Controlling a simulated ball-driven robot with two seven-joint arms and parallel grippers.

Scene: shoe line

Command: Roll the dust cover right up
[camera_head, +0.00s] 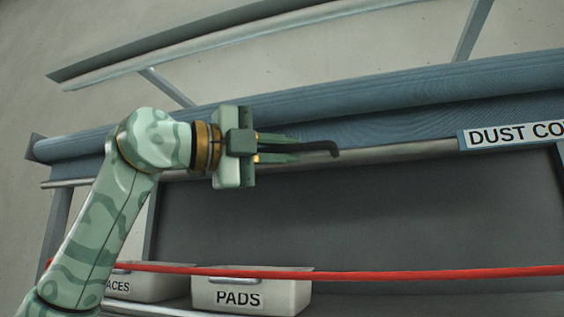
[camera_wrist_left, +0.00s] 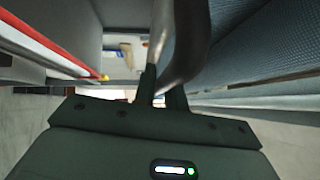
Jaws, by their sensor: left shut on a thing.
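The blue dust cover (camera_head: 400,90) is gathered in a thick roll along the top of the rack, with a short stretch hanging below it. Its lower edge carries a grey bar (camera_head: 400,150) and a white label (camera_head: 515,134) reading "DUST CO", cut off by the frame. A dark bent handle (camera_head: 325,147) sticks out at the bar. My left gripper (camera_head: 296,148) is shut on this handle, level with the bar. In the left wrist view the fingers (camera_wrist_left: 162,92) close on a dark curved piece (camera_wrist_left: 180,45), with blue fabric to the right. My right gripper is out of view.
Below the cover, the rack front is open to a dark back panel (camera_head: 370,210). A red bar (camera_head: 420,273) crosses in front of it. A white bin marked PADS (camera_head: 250,298) and another bin (camera_head: 140,288) stand on the lower shelf. A rail (camera_head: 230,45) runs above.

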